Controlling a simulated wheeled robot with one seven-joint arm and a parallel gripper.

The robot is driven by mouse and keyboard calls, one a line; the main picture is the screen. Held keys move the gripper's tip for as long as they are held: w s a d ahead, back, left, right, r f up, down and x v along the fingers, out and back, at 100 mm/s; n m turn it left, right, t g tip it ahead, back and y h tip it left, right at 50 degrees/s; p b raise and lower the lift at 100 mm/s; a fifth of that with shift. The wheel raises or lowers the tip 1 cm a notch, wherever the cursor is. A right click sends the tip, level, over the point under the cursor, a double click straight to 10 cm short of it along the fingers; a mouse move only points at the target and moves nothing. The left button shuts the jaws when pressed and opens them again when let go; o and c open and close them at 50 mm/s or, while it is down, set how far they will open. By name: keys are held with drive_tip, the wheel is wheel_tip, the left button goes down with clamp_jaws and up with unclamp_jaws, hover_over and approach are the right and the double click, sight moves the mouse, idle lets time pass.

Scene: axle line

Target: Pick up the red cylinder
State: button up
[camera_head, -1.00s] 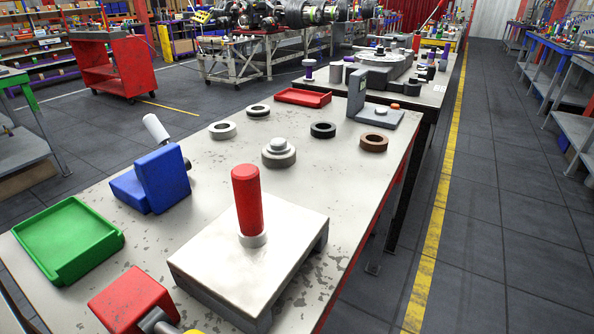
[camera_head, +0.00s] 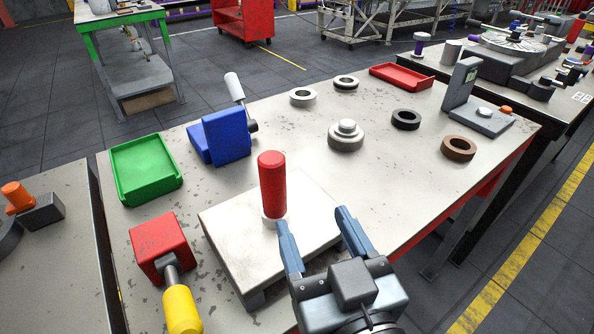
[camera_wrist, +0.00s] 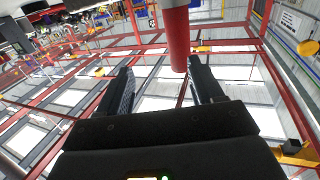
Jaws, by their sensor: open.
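The red cylinder (camera_head: 272,183) stands upright in a small pale collar (camera_head: 268,221) on a raised, light metal plate (camera_head: 235,231). My gripper (camera_head: 312,217) is open and empty, at the near right of the cylinder over the plate. In the head view its left finger appears close beside the collar; I cannot tell if it touches. In the wrist view the red cylinder (camera_wrist: 177,38) shows ahead, between the lines of the fingers and nearer the right one. The open gripper (camera_wrist: 160,66) also shows there.
A red block (camera_head: 158,240) with a yellow-handled tool (camera_head: 181,308) lies left of the plate. Behind are a green tray (camera_head: 146,170), a blue angled block (camera_head: 226,136) and a stepped grey part (camera_head: 346,138). Several rings and a red tray (camera_head: 401,77) lie farther back.

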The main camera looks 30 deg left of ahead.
sight(276, 180)
drive_tip(key=shift+n+g+y, duration=0.4)
drive_tip(key=shift+y, duration=0.1)
drive_tip(key=a+r, duration=0.1)
drive_tip(key=a, duration=0.1)
drive_tip(key=a+r, duration=0.1)
drive_tip(key=shift+a+r, duration=0.1)
drive_tip(key=shift+a, duration=0.25)
drive_tip(key=p+x, duration=0.1)
drive_tip(key=x, duration=0.5)
drive_tip(key=shift+p, duration=0.4)
drive_tip(key=shift+w+a, duration=0.3)
drive_tip(key=shift+a, duration=0.15)
drive_tip(key=shift+c, duration=0.4)
clamp_jaws()
